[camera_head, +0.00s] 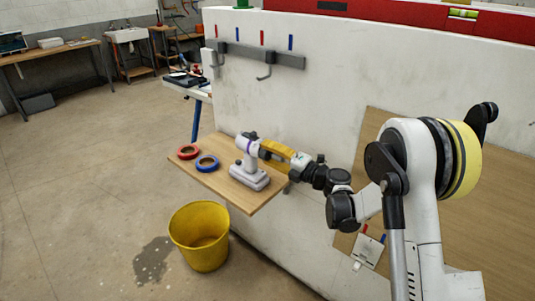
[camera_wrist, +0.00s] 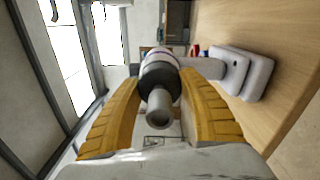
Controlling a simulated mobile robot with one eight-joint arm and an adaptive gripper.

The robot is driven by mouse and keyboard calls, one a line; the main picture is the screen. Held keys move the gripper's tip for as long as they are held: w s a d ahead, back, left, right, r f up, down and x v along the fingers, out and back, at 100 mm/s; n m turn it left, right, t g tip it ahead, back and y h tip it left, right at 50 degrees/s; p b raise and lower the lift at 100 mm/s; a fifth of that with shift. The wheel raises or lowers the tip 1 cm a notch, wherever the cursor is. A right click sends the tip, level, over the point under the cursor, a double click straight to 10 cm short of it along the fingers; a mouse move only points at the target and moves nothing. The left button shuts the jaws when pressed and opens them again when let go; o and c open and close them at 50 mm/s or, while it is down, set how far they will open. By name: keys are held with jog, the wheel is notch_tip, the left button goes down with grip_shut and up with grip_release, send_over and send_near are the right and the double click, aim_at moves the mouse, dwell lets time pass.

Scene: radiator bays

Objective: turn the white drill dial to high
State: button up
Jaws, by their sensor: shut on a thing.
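The white drill (camera_head: 246,168) stands upright on its battery foot on the wooden shelf (camera_head: 262,198), its nose pointing right toward my gripper (camera_head: 267,150). The drill's chuck (camera_wrist: 159,112) points at the wrist camera (camera_wrist: 161,74), with the collar dial (camera_wrist: 158,70) behind it. My yellow fingers lie on both sides of the collar and are shut on it. The drill's handle and foot (camera_wrist: 245,72) extend to the right in the wrist view. Any setting marks on the dial are too small to read.
A red tape roll (camera_head: 188,152) and a blue tape roll (camera_head: 207,163) lie on the shelf left of the drill. A yellow bucket (camera_head: 200,238) stands on the floor below. A white wall panel (camera_head: 330,100) rises behind the shelf.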

aim_at(283, 160)
jog(key=shift+m, duration=0.3)
dwell(0.4)
jog(key=o, duration=1.2)
jog(key=shift+a, duration=0.1)
jog(key=shift+o, duration=0.2)
jog(key=v, duration=0.7)
jog(key=shift+s+d, duration=0.2)
jog(key=shift+d, duration=0.05)
